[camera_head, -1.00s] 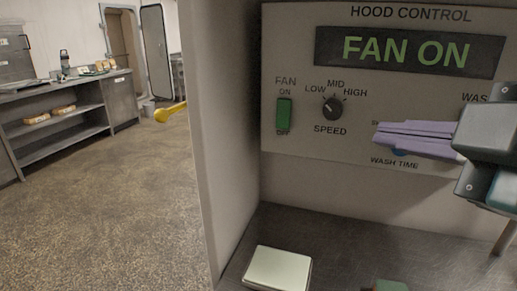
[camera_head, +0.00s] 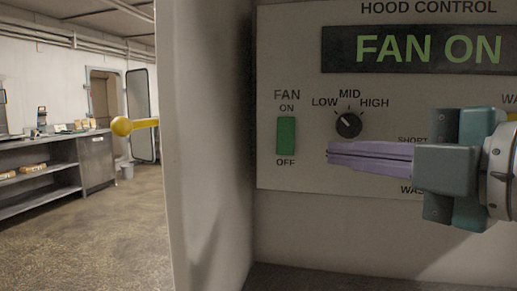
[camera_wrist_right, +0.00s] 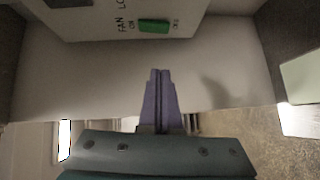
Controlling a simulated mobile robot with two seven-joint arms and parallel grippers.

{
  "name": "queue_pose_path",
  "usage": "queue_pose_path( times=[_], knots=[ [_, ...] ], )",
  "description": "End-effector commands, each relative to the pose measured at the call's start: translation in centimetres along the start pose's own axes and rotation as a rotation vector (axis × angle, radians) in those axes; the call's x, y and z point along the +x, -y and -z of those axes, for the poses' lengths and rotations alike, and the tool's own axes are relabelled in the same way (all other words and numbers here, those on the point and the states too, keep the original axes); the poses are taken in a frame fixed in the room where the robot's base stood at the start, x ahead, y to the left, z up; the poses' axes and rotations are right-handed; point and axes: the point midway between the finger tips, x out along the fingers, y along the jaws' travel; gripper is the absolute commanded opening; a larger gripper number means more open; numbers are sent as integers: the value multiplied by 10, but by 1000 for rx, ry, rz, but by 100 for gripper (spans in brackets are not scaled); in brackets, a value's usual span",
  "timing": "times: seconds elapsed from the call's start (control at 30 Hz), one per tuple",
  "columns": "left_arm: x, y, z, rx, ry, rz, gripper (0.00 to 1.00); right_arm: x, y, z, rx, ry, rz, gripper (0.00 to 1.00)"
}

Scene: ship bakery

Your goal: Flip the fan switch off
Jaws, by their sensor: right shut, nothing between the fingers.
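The green fan switch (camera_head: 286,136) is on the hood control panel (camera_head: 300,60), between the labels ON above and OFF below. It also shows in the right wrist view (camera_wrist_right: 154,26), beyond my fingertips. The display (camera_head: 428,49) reads FAN ON. My right gripper (camera_head: 330,155) comes in from the right in the head view, its purple fingers shut and empty. The fingertips point left, a little right of the switch and slightly lower, and look apart from it. My left gripper is not in view.
The speed knob (camera_head: 348,124) is just above my right fingers. A wall edge (camera_head: 205,150) stands left of the panel, with a yellow knobbed handle (camera_head: 122,126) beyond it. Farther left are a grey counter (camera_head: 95,160) with shelves and open floor.

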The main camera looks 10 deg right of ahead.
Motion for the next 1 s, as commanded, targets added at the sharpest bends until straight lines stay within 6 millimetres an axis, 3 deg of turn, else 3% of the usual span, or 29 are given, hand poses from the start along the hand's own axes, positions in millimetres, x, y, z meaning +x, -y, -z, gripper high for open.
queue_pose_path(
  times=[0.17, 0.6, 0.8, 1.0],
  knots=[
    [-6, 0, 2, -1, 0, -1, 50, 17, -3, 0, 4, 2, -4, 0],
    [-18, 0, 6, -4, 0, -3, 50, 101, -2, 1, 2, 0, -1, 0],
    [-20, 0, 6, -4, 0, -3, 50, 119, 0, -19, 1, 2, 1, 0],
    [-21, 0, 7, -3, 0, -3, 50, 126, 0, -27, 1, -1, 1, 0]
  ],
)
